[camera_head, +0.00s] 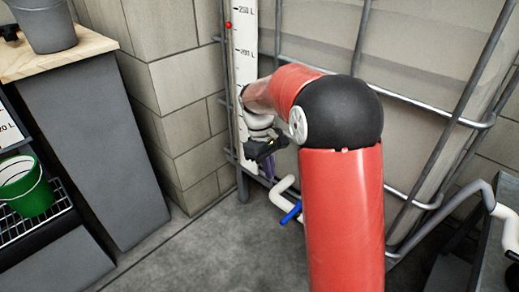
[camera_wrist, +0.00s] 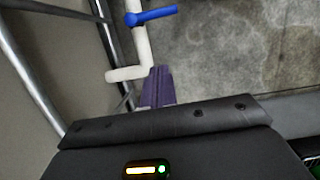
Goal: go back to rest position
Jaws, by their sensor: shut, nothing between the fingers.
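My gripper (camera_head: 267,170) is at the end of my red arm, in front of the white level scale on the caged tank. It is mostly hidden behind its own dark wrist housing in the head view. In the wrist view its purple fingers (camera_wrist: 157,85) are together, with nothing between them. They point towards a white pipe (camera_wrist: 141,45) with a blue valve handle (camera_wrist: 151,15). In the wrist view the fingertips overlap the edge of the pipe's bend; I cannot tell whether they touch it.
The tank's metal cage (camera_head: 445,112) stands behind and right of my arm. A counter (camera_head: 60,48) with a grey bucket (camera_head: 45,24) is at left, and a green bucket (camera_head: 24,188) sits on a rack below. Dark equipment (camera_head: 492,245) with pipes is at right. Grey floor (camera_head: 205,255) lies clear between.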

